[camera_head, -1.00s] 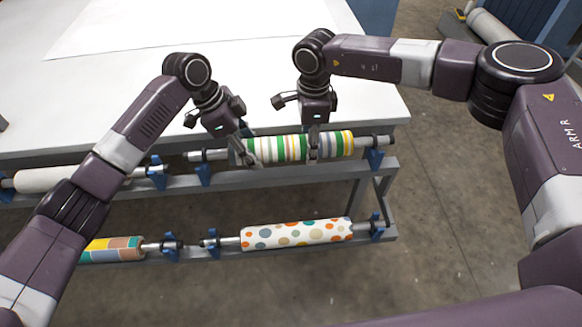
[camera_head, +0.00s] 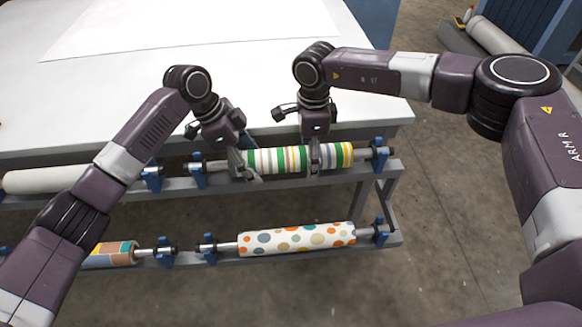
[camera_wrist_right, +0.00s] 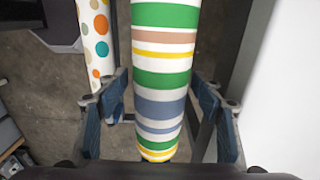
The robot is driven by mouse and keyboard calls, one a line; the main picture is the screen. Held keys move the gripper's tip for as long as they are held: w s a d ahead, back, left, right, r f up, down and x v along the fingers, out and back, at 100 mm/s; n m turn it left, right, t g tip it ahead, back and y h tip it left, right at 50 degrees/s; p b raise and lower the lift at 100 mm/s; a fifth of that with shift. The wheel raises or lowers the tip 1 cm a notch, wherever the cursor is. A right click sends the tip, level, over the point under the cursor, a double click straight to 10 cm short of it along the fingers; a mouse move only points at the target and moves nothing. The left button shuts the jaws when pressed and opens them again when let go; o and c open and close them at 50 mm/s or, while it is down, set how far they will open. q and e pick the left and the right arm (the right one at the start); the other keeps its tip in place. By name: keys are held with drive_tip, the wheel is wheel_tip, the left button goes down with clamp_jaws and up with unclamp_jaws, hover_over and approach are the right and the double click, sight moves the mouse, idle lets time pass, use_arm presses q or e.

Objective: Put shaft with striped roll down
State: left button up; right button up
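The shaft with striped roll (camera_head: 290,159), green, white, yellow and grey, lies level on the upper rail of the rack, its bare shaft ends at the blue holders (camera_head: 198,176). My left gripper (camera_head: 246,168) is at the roll's left end, its fingers spread about it. My right gripper (camera_head: 315,162) is over the roll's right half. In the right wrist view the striped roll (camera_wrist_right: 164,75) runs between the right gripper's open fingers (camera_wrist_right: 162,115), with a gap on both sides. The undersides of the roll and shaft are hidden.
A dotted roll (camera_head: 296,239) lies on the lower rail. A multicoloured checked roll (camera_head: 112,255) is at lower left and a plain white roll (camera_head: 60,180) at upper left. The white table (camera_head: 130,95) is directly behind the rack. Floor (camera_head: 450,200) is clear at right.

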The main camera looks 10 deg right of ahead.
use_arm(q)
drive_tip(key=v, duration=1.1)
drive_tip(key=shift+a+r, duration=0.1)
drive_tip(key=shift+r, duration=0.35)
use_arm(e)
drive_tip(key=shift+r, duration=0.2)
wheel_tip(320, 180, up, 12)
drive_tip(key=shift+f, duration=0.2)
